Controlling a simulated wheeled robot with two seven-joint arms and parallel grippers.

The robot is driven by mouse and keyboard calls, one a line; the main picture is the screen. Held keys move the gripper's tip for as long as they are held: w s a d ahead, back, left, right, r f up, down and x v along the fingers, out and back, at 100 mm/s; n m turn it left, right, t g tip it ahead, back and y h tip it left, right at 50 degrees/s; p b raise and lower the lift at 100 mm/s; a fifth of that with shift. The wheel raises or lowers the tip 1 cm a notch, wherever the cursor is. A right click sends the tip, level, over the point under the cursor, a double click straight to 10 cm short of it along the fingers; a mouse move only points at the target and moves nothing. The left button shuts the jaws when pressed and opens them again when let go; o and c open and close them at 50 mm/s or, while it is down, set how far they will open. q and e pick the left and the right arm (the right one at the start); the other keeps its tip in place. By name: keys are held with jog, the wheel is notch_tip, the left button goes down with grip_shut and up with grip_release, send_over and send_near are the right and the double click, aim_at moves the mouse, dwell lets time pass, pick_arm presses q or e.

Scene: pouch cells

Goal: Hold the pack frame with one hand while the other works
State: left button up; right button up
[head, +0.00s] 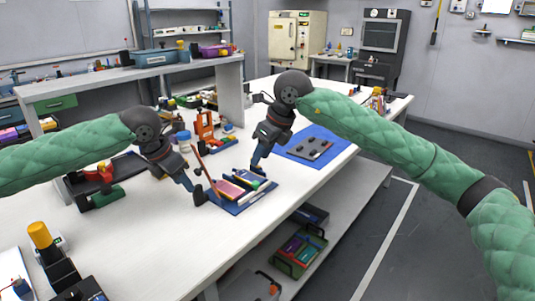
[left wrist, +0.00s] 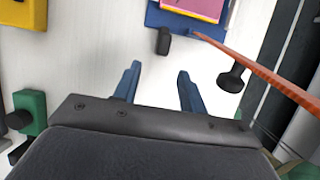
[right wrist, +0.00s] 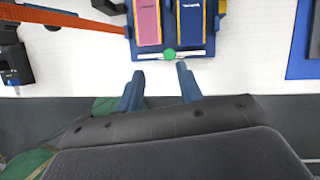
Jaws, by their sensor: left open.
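The blue pack frame (head: 238,207) lies on the white table in front of me. A pink pouch cell (head: 229,189) lies in it, and the right wrist view also shows a dark blue cell (right wrist: 190,22) beside the pink one. My left gripper (head: 196,192) is open at the frame's left side; the left wrist view shows its fingers (left wrist: 160,88) apart and empty, with the frame's edge (left wrist: 185,20) beyond them. My right gripper (head: 257,168) is above the frame's far right part. Its fingers (right wrist: 160,88) are apart and empty, short of the frame's edge (right wrist: 200,52).
A thin orange bar (head: 208,174) slants close beside my left gripper and crosses the left wrist view. A blue mat (head: 325,141) with a dark grey plate (head: 309,148) lies to the right. An orange stand (head: 205,128) is behind.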

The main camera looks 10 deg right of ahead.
aim_at(194, 197)
pick_arm(q)
jog(key=shift+x, duration=3.95)
pick_arm(e)
jog(key=shift+d+f+h, duration=0.15)
jog(key=shift+d+h, duration=0.35)
jog(key=shift+d, duration=0.15)
pick_arm(q)
grip_shut()
